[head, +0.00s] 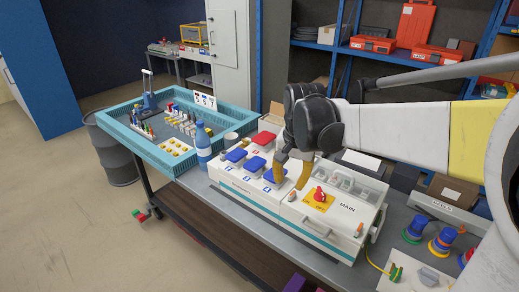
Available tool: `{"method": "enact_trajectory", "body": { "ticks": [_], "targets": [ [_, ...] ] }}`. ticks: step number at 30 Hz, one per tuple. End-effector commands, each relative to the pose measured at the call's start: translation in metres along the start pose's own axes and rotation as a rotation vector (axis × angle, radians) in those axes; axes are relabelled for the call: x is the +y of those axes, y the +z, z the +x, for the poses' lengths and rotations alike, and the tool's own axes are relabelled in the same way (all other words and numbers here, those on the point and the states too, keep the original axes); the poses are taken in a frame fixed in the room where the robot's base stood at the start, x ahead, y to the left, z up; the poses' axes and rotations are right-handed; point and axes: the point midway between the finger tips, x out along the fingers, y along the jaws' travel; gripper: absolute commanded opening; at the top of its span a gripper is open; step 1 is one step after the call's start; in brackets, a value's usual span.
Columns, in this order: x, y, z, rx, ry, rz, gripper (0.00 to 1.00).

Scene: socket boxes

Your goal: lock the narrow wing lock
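A white box (285,207) on the bench has a left part with blue covers and a right part marked MAIN. A red rotary switch (320,196) sits on a yellow plate in the right part. A small orange piece (291,196) is at the front of the seam, and another orange piece (358,230) is at the front right corner. I cannot tell which piece is the narrow wing lock, or its turn. Fingertip contact is unclear.
A teal tray (133,137) with small parts and a blue water bottle (203,147) stand left of the box. Blue and green round pieces (440,242) and a yellow cable lie to the right. Shelves with red cases (412,25) stand behind.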

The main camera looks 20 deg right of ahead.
Motion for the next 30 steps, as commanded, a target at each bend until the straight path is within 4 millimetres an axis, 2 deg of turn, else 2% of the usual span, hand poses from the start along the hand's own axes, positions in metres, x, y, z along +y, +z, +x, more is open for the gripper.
{"method": "enact_trajectory", "body": {
  "ticks": [1,3,6,10,17,24,30],
  "targets": [
    [-0.003,-0.018,-0.005,-0.025,0.019,0.052,0.32],
    [-0.004,-0.034,0.000,-0.061,0.046,0.120,0.32],
    [-0.004,-0.052,0.008,-0.099,0.078,0.200,0.32],
    [-0.003,-0.065,0.017,-0.130,0.106,0.263,0.32],
    [0.000,-0.067,0.037,-0.141,0.117,0.289,0.32],
    [0.004,-0.059,0.084,-0.140,0.116,0.287,0.32],
    [0.007,-0.054,0.116,-0.140,0.116,0.286,0.32]
  ]
}}
